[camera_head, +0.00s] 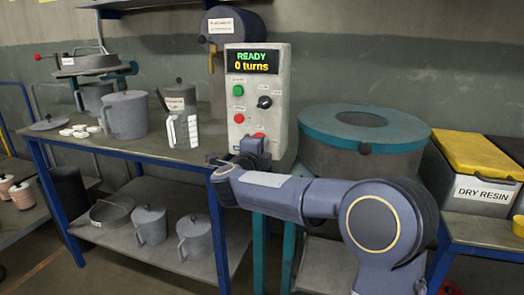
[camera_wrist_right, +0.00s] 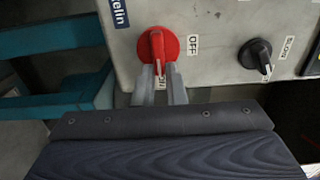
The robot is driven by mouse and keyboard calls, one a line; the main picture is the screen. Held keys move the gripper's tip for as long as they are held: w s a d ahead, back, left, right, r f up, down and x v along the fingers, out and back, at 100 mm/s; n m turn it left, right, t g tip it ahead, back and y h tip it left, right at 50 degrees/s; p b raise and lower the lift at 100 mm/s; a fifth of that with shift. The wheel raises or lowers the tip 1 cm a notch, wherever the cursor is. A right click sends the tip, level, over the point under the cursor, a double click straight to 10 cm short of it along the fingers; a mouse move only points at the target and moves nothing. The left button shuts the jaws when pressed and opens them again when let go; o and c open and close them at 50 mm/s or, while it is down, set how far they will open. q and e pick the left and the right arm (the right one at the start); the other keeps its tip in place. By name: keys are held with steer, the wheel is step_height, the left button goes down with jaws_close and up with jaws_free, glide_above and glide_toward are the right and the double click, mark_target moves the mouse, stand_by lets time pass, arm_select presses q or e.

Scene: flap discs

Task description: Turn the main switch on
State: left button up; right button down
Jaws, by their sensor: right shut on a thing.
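The main switch is a red rotary knob (camera_wrist_right: 157,46) on the grey control panel (camera_wrist_right: 215,20) in the right wrist view. My right gripper (camera_wrist_right: 160,75) has its two fingers on either side of the knob's lower part and is shut on it. The knob's white pointer line points down in this view, at a partly hidden label between the fingers that seems to read ON. The OFF label (camera_wrist_right: 193,45) is to the knob's right. In the head view the knob (camera_head: 259,135) shows just above my right gripper (camera_head: 256,146). My left gripper is not in view.
The panel display (camera_head: 252,62) reads "READY 0 turns". A green button (camera_head: 238,90), a red button (camera_head: 238,118) and a black knob (camera_head: 264,102) sit above the switch. A teal-rimmed drum (camera_head: 320,121) stands to the right; a bench with pots (camera_head: 125,114) stands left.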

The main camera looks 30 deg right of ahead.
steer(key=shift+f, duration=0.1)
stand_by(0.3)
steer(key=c, duration=1.5)
jaws_free()
steer(key=p+v, duration=0.1)
steer(key=v, duration=0.7)
